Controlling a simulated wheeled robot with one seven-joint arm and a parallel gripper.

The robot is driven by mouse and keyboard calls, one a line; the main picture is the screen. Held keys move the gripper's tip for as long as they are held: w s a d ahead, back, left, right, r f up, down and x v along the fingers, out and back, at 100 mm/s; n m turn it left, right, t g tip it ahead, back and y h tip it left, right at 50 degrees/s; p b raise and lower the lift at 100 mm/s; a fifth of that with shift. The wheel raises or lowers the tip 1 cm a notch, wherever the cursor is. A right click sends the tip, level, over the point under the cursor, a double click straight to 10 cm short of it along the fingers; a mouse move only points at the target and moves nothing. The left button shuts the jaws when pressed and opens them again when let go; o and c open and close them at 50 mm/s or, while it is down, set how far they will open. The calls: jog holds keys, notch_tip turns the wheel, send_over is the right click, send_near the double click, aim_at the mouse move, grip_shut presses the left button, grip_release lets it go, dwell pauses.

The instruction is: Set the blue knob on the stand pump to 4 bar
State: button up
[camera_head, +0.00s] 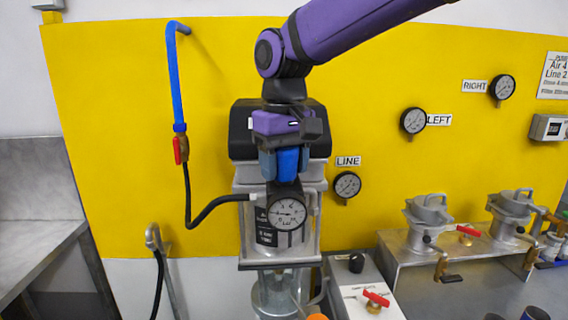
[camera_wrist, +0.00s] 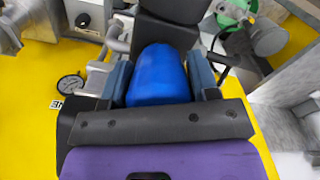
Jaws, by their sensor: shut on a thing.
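The blue knob (camera_wrist: 158,76) sits between the two fingers of my gripper (camera_wrist: 160,82) in the wrist view. The fingers press on its left and right sides. In the head view the knob (camera_head: 287,162) shows between the fingers of my gripper (camera_head: 286,164), above the round gauge of the stand pump (camera_head: 276,236). The white-faced pump gauge (camera_head: 287,212) faces the camera. Its fine marks and needle are too small to read surely. Part of the pump's top is hidden behind my gripper.
A yellow panel carries gauges labelled LINE (camera_head: 347,185), LEFT (camera_head: 413,120) and RIGHT (camera_head: 502,87). A black hose (camera_head: 205,212) runs from a red valve (camera_head: 181,149) to the pump. Two grey clamped units stand on a metal bench (camera_head: 450,260) at right.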

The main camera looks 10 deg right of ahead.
jog(key=m, duration=0.5)
jog(key=shift+m, duration=0.3)
jog(key=m, duration=0.5)
jog(key=shift+r, duration=0.1)
jog(key=shift+m, duration=0.4)
jog(key=o, duration=0.9)
notch_tip(320, 180, up, 11)
jog(key=shift+f, duration=0.15)
